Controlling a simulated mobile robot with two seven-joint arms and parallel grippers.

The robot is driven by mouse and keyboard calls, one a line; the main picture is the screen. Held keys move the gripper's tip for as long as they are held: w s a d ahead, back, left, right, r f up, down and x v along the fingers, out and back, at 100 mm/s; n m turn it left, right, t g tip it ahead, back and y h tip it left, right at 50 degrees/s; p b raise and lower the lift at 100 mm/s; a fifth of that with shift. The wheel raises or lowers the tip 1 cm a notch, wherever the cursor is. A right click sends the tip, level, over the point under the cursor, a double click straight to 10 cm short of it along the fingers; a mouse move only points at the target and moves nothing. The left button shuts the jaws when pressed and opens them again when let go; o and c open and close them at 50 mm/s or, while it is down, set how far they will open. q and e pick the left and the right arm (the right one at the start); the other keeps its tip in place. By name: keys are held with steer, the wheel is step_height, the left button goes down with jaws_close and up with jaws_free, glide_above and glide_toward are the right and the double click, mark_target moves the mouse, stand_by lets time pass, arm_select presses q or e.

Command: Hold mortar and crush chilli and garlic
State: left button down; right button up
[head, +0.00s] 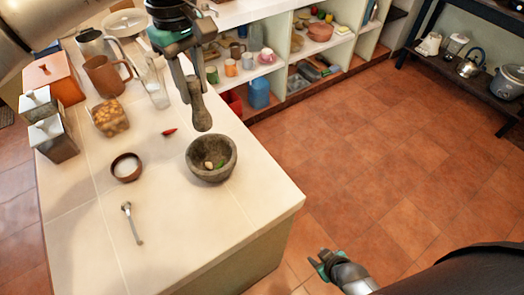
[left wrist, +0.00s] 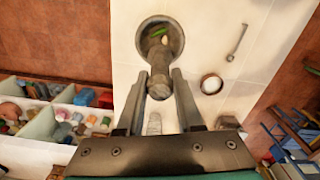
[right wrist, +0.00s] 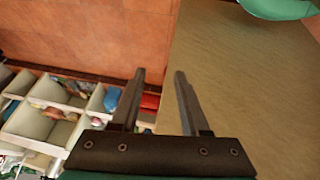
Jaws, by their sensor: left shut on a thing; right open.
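The grey stone mortar (head: 230,171) stands on the counter near its right edge, with a green chilli (head: 220,163) and pale garlic (head: 208,165) inside. My left gripper (head: 181,62) is shut on the stone pestle (head: 200,112), whose rounded end hangs above the mortar's back rim. In the left wrist view the pestle (left wrist: 159,75) lies between the fingers and overlaps the mortar (left wrist: 176,38). A red chilli (head: 170,132) lies on the counter. My right gripper (head: 321,264) is open and empty beside the counter; the right wrist view shows its spread fingers (right wrist: 160,75).
On the counter are a small brown bowl (head: 126,167), a spoon (head: 132,222), a food-filled square container (head: 110,118), a glass (head: 156,84), a brown jug (head: 103,76) and canisters (head: 53,138). Shelves (head: 283,50) with crockery stand behind. The floor at right is clear.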

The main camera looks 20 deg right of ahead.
steer(key=w+d+r+n+t, duration=0.2)
steer(key=w+r, duration=0.4)
steer(key=r, duration=0.4)
steer(key=w+d+r+n+t, duration=0.1)
steer(key=w+r+t, duration=0.3)
steer(key=r, duration=0.6)
steer(key=m+y, duration=0.1)
steer(key=y, duration=0.6)
glide_toward(231, 141)
steer(key=x, duration=1)
steer(key=shift+w+a+f, duration=0.1)
steer(key=shift+w+a, duration=0.1)
steer(key=shift+w, duration=0.05)
jaws_close()
steer(key=shift+s+d+f, duration=0.1)
steer(key=shift+s+f, duration=0.05)
steer(key=shift+f, duration=0.05)
